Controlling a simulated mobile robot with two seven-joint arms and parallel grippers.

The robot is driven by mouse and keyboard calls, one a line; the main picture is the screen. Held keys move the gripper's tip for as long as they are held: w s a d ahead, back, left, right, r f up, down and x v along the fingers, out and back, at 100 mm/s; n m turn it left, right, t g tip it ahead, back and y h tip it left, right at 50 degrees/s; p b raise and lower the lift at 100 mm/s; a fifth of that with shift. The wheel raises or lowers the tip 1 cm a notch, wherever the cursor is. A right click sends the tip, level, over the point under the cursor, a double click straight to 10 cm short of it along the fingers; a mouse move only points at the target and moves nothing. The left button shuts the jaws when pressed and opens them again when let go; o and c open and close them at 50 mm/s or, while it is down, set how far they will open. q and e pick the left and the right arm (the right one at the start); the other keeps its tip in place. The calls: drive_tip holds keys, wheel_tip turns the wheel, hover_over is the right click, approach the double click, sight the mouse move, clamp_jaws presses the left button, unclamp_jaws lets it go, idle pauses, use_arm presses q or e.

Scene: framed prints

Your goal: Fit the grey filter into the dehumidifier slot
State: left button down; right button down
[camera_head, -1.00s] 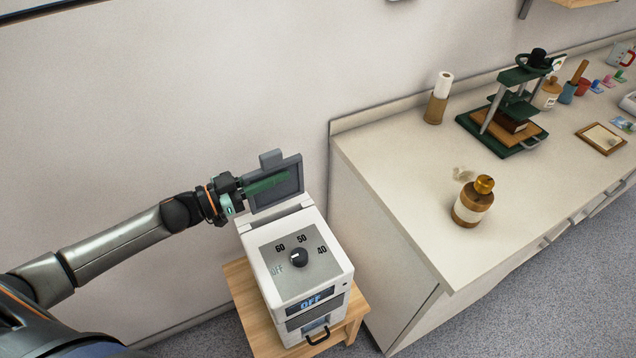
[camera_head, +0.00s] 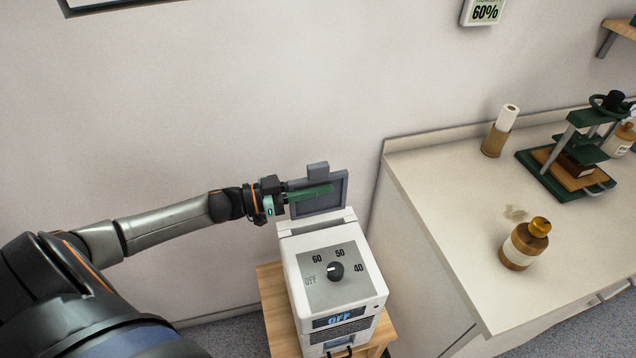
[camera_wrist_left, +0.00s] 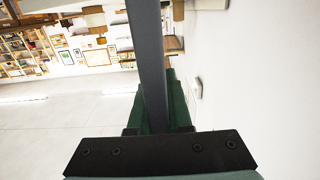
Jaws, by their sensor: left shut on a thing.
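The grey filter (camera_head: 336,203) is a flat framed panel with a small tab on its top edge. My left gripper (camera_head: 318,192) is shut on it from the left and holds it upright, above the back of the dehumidifier. In the left wrist view the filter (camera_wrist_left: 148,60) shows edge-on as a grey bar between the green fingers (camera_wrist_left: 158,112). The white dehumidifier (camera_head: 296,279) has a dial on its top and a display reading OFF. The slot itself cannot be made out; whether the filter's lower edge touches the housing is unclear. My right gripper is out of view.
The dehumidifier stands on a wooden stool (camera_head: 275,310) against the wall. A pale counter (camera_head: 440,200) is close on the right, with a brown bottle (camera_head: 525,245) and a green press (camera_head: 575,165).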

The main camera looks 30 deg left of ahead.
sight(315, 223)
use_arm(q)
drive_tip(key=shift+f+b, duration=1.25)
drive_tip(key=shift+f, duration=0.7)
drive_tip(key=shift+p, duration=0.5)
drive_tip(key=shift+f+b, duration=3.1)
drive_tip(key=shift+f, duration=0.75)
drive_tip(key=shift+f+b, duration=0.35)
drive_tip(key=shift+f, duration=0.1)
drive_tip(key=c, duration=0.8)
unclamp_jaws()
drive_tip(key=shift+o, duration=0.2)
drive_tip(key=shift+s+f, duration=0.1)
drive_tip(key=shift+s, duration=0.05)
drive_tip(key=shift+s+a, duration=0.2)
drive_tip(key=v, duration=1.1)
drive_tip(key=shift+s+a+r, duration=0.2)
drive_tip(key=shift+a, duration=0.1)
